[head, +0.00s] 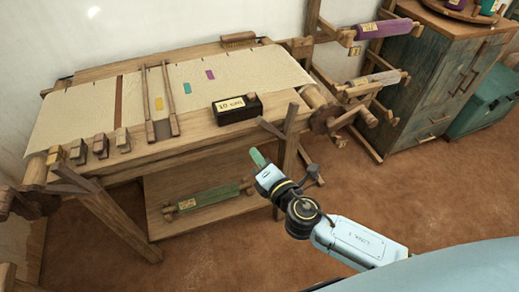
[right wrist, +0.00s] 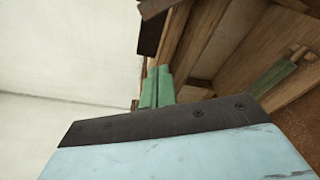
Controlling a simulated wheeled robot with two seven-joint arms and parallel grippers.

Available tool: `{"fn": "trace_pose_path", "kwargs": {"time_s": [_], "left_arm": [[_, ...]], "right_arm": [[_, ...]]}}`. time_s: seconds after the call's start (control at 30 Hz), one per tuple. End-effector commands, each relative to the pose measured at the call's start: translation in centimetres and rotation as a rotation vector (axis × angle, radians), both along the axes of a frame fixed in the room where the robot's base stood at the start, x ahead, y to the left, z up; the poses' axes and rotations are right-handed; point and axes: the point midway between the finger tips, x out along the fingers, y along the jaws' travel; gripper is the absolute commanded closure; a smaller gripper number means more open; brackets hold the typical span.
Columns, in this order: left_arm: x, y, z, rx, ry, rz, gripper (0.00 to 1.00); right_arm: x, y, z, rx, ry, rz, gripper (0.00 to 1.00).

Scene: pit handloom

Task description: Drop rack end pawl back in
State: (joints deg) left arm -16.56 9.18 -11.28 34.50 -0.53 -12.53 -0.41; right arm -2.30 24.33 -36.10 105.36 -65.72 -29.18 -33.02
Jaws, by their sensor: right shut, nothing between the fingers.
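My right gripper (head: 257,158) is in front of the loom's right front leg, its green fingers shut and empty. Its closed fingers (right wrist: 158,88) also show in the right wrist view, touching nothing that I can make out. The loom (head: 205,135) has a dark wooden toothed wheel (head: 324,120) at its right end, to the right of and above my fingertips in the head view. A wooden bar lies by this wheel; I cannot tell which part is the pawl or whether it sits in the teeth. My left gripper is not in view.
A dark labelled box (head: 237,108) stands on the loom's front right. Several small blocks (head: 100,146) line its left front. A green roll (head: 208,196) lies on the lower shelf. A rack with a purple roll (head: 383,28) stands behind right. Brown floor is clear at right.

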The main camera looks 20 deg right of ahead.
Motion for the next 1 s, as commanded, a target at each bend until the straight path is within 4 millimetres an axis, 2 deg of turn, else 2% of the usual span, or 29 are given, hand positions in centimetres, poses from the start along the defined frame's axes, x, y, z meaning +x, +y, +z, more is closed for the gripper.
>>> {"fn": "trace_pose_path", "kwargs": {"time_s": [0.4, 0.5, 0.63, 1.0], "left_arm": [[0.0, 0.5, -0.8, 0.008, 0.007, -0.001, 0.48], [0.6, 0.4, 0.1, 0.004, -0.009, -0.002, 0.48], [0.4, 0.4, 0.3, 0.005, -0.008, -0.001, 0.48], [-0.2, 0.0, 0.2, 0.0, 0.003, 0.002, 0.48]], "right_arm": [[8.4, 1.5, -0.6, 0.0, -0.003, 0.001, 1.0], [7.8, -0.3, 0.4, -0.003, -0.001, 0.0, 1.0], [7.6, -1.5, 1.0, -0.002, 0.0, 0.0, 1.0], [7.4, -2.1, 1.3, 0.0, 0.0, 0.001, 1.0]]}}
